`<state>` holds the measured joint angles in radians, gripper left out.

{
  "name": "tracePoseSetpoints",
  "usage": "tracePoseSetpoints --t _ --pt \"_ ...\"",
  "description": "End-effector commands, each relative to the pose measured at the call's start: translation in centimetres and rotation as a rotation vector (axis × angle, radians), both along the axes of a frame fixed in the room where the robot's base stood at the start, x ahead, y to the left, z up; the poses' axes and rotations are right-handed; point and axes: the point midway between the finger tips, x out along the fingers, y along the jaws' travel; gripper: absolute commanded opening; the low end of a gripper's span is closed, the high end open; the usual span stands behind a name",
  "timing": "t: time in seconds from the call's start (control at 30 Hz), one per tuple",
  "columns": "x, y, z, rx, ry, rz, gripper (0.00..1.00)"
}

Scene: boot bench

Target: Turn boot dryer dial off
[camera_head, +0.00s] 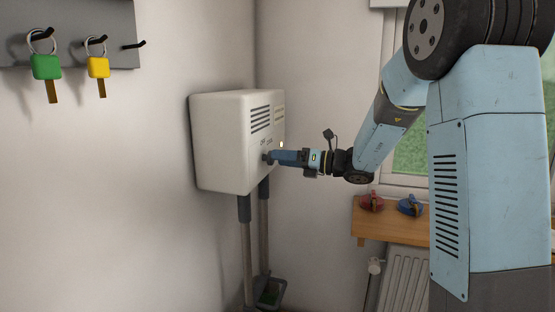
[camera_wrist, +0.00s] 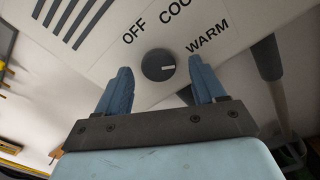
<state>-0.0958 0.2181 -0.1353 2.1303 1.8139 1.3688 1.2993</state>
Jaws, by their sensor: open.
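The boot dryer (camera_head: 222,140) is a white wall box with vent slots in the head view. Its round dark dial (camera_wrist: 158,65) shows in the wrist view, under the printed words OFF, COOL (partly cut off) and WARM. The dial's white mark points right, toward the WARM side, not at OFF. My gripper (camera_head: 275,156) is at the dryer's front panel. In the wrist view its two blue fingers stand apart, one on each side of the dial, with a gap showing on both sides. In the head view my gripper partly hides the dial.
Two pipes (camera_head: 246,250) run down from the dryer to a dark tray (camera_head: 270,292). Hooks with green (camera_head: 46,67) and yellow (camera_head: 98,67) key tags hang at upper left. A wooden shelf (camera_head: 400,228) with a red and a blue item stands right, above a radiator (camera_head: 405,280).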

Motion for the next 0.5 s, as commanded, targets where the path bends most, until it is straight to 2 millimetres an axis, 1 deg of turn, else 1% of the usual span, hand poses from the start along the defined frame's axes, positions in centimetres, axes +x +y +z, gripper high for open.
tracePoseSetpoints --t 0.03,0.1,0.2,0.5 --pt "0.1 0.6 0.0 0.000 0.000 0.004 0.69" --pt "0.3 1.1 0.0 0.000 0.000 0.002 0.69" --pt "0.5 1.5 0.0 0.000 0.000 0.000 0.69" --pt "0.6 1.7 0.0 0.000 -0.001 0.000 0.69"
